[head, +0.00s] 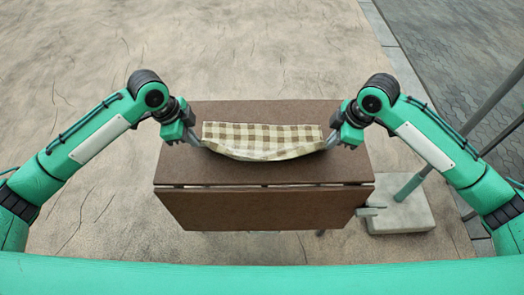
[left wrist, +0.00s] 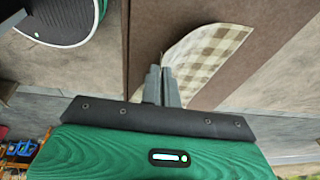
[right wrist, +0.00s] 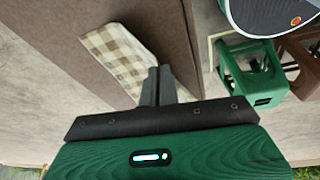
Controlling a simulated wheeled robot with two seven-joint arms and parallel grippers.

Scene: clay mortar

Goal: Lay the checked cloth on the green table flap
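The checked cloth (head: 262,138), brown and cream, is stretched between my two grippers over the brown table top (head: 300,172), its front edge sagging. My left gripper (head: 196,141) is shut on its left end, and my right gripper (head: 331,141) is shut on its right end. The cloth comes from between the closed fingers in the left wrist view (left wrist: 205,50) and in the right wrist view (right wrist: 120,55). The table flap (head: 262,211) is the front panel below a seam. It looks brown, not green, and seems to slope down; its exact angle is unclear. No cloth lies on it.
A bracket (head: 371,211) sticks out at the flap's right edge. A pale base block (head: 402,217) with a green post stands right of the table. The right wrist view shows a green stool (right wrist: 258,82). The floor (head: 240,50) behind the table is clear.

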